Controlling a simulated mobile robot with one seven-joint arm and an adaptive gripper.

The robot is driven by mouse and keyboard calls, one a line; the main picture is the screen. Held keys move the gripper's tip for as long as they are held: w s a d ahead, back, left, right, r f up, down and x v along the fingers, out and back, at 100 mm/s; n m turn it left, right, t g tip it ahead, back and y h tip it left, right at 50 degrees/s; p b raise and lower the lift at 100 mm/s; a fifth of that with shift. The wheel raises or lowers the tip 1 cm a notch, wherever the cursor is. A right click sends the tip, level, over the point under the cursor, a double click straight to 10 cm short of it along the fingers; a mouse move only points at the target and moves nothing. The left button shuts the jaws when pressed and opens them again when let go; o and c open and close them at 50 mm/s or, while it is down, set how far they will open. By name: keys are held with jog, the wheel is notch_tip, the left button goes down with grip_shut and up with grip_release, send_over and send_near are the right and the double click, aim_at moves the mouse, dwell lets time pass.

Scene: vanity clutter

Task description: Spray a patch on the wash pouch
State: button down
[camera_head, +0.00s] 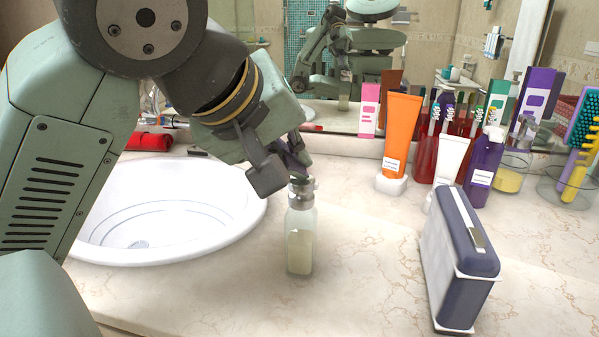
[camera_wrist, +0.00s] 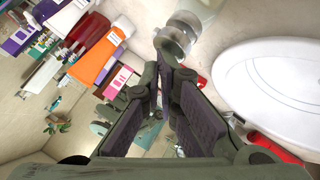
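A clear spray bottle (camera_head: 299,246) with pale liquid and a silver top stands upright on the counter, right of the basin. The silver top also shows in the wrist view (camera_wrist: 178,40), at the fingertips. My gripper (camera_head: 284,168) is tilted down at the bottle's top from the upper left. The wash pouch (camera_head: 461,258), dark blue-grey with pale sides and a small clasp, stands upright at the right, apart from the bottle.
The white basin (camera_head: 165,212) lies left of the bottle, with a red item (camera_head: 149,142) behind it. An orange tube (camera_head: 401,130), white tube (camera_head: 452,160), purple bottle (camera_head: 485,163) and brush cup (camera_head: 566,188) crowd the back right. Counter between bottle and pouch is clear.

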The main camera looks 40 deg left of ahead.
jog(key=shift+f, duration=0.1)
notch_tip(320, 180, up, 6)
jog(key=p, duration=0.4)
jog(key=shift+w+p, duration=0.1)
jog(key=shift+p, duration=0.3)
dwell(0.7)
